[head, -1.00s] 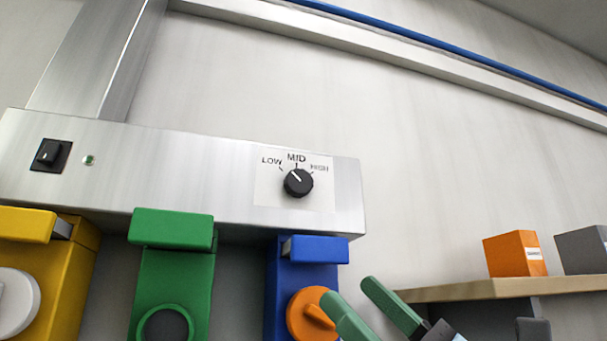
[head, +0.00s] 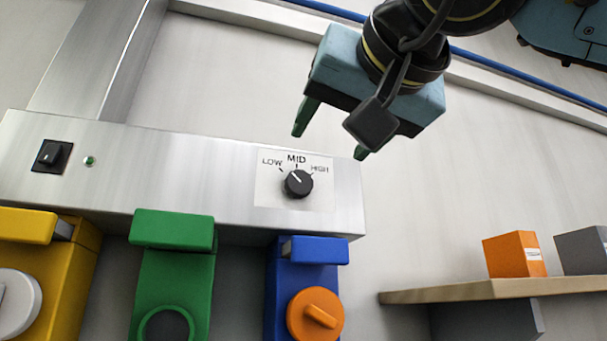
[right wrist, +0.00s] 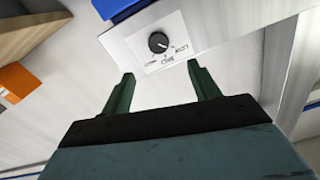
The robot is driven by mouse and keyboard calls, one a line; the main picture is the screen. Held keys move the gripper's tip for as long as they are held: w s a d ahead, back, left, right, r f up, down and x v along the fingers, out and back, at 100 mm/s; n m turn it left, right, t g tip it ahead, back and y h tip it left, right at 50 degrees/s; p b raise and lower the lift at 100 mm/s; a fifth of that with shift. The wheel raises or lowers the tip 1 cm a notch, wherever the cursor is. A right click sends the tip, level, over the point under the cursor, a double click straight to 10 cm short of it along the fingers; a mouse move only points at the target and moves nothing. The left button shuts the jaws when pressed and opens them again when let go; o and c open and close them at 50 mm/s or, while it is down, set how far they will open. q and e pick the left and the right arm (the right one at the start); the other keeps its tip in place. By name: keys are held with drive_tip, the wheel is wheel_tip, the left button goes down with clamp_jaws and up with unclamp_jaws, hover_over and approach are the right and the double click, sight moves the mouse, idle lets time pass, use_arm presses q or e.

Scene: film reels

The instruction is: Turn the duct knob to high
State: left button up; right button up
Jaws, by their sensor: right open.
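The duct knob (head: 298,184) is a round black dial on a white label plate (head: 268,192) marked LOW, MID and HIGH, on a steel duct panel (head: 190,165). Its white pointer line tilts to the upper left, between the LOW and MID marks. My right gripper (head: 330,142) hangs above and to the right of the knob, open and empty, with green fingers spread and apart from the knob. In the right wrist view the knob (right wrist: 158,42) lies beyond the gap between the fingertips (right wrist: 160,72). My left gripper is not in view.
A black rocker switch (head: 51,156) and a small green light (head: 89,161) sit on the panel's left. Yellow (head: 75,275), green (head: 175,265) and blue (head: 290,275) units hang below. A wooden shelf (head: 450,292) with an orange box (head: 514,255) is at right.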

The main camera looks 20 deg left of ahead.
sight(301, 180)
drive_tip(key=p+x, duration=0.4)
drive_tip(key=x, duration=0.9)
drive_tip(key=shift+w+d+r, duration=0.15)
drive_tip(key=shift+w, duration=0.1)
drive_tip(key=c, duration=1)
